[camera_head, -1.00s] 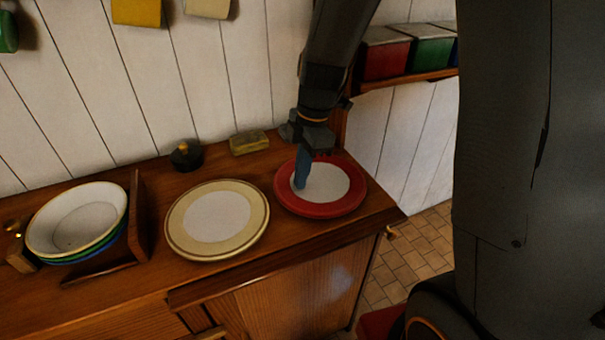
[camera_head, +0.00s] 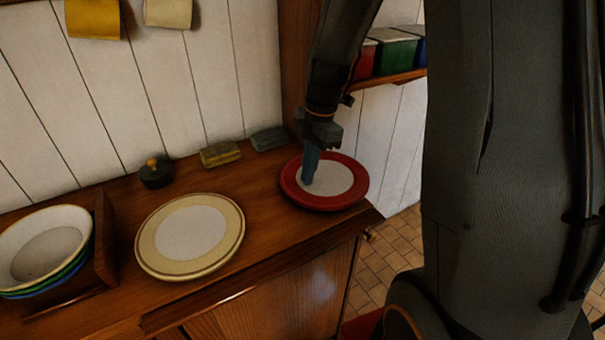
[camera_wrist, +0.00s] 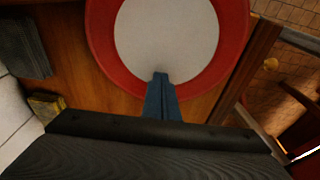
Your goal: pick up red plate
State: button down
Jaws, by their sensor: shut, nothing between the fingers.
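The red plate (camera_head: 346,198) has a red rim and a white centre. It lies flat near the right end of the wooden counter. In the wrist view the red plate (camera_wrist: 108,62) fills the upper middle, its top edge cut off. My gripper (camera_head: 308,180) points down with blue fingers over the left part of the plate. In the wrist view the fingertips of my gripper (camera_wrist: 161,76) are together, over the near edge of the white centre, with nothing held. I cannot tell whether the tips touch the plate.
A cream plate (camera_head: 147,246) lies left of the red one on the counter (camera_head: 262,229). Stacked bowls (camera_head: 76,216) stand in a wooden rack at far left. A black-lidded pot (camera_head: 156,178), a yellow sponge (camera_head: 220,155) and a grey sponge (camera_head: 269,139) line the wall.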

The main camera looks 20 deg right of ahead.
jog(key=shift+s+d+f, duration=0.15)
jog(key=shift+s+f, duration=0.15)
jog(key=shift+f, duration=0.05)
jog(key=shift+w+r+p, duration=0.15)
jog(key=shift+r+p, duration=0.5)
jog(key=shift+p, duration=0.05)
